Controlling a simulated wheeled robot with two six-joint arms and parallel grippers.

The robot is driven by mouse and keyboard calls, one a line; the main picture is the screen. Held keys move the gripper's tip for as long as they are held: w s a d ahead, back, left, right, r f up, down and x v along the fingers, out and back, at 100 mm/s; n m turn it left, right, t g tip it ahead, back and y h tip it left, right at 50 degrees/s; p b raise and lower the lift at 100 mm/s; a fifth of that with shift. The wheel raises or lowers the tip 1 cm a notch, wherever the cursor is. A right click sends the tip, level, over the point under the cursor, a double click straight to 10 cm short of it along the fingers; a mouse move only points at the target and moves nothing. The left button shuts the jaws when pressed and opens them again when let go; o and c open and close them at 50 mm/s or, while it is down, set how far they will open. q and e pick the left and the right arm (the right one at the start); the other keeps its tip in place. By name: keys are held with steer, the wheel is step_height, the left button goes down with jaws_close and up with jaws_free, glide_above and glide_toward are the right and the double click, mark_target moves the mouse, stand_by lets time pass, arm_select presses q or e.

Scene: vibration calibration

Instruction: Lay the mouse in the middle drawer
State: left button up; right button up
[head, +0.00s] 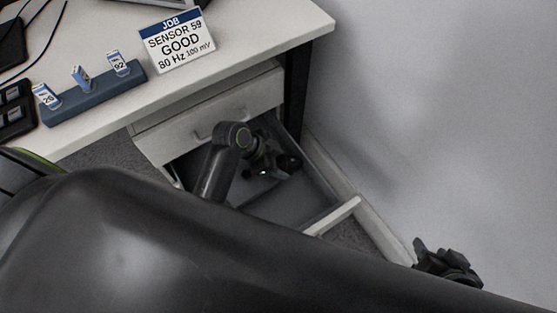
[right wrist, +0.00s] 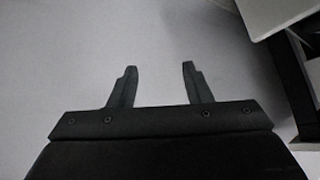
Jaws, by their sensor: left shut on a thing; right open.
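The open drawer (head: 332,216) is pulled out below a closed drawer front (head: 240,104) under the desk; I take it for the middle drawer. Its grey inside is partly covered by my left arm. My left gripper (head: 272,168) is inside the drawer's outline, pointing down, and is shut on a small dark thing, likely the mouse. The mouse's shape is hard to tell from the dark fingers, and its height above the drawer floor is unclear. My right gripper (head: 446,262) is away at the lower right, open and empty; its two fingers show apart in the right wrist view (right wrist: 155,85).
The white desk (head: 230,40) bears a job sign (head: 177,40) and a blue rack (head: 92,94) with labelled sensors. A dark desk leg (head: 297,88) stands behind the drawer. Pale floor lies open to the right. My own dark body hides the foreground.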

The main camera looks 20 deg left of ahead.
arm_select(q)
steer(key=shift+f, duration=0.15)
steer(key=o, duration=1.1)
steer(key=shift+r, duration=0.3)
steer(key=shift+p+v, duration=0.6)
steer(key=shift+v, duration=0.6)
steer(key=p+v, duration=0.1)
steer(key=v, duration=0.3)
steer(key=shift+w+p, duration=0.1)
steer(key=shift+p, duration=0.2)
steer(key=shift+s+a+r, duration=0.2)
steer(key=shift+r, duration=0.25)
arm_select(e)
steer(key=s+f+g, duration=0.4)
steer(key=s+f, duration=0.1)
steer(key=s, duration=0.1)
steer(key=shift+a+g+y, duration=0.3)
steer(key=shift+a, duration=0.05)
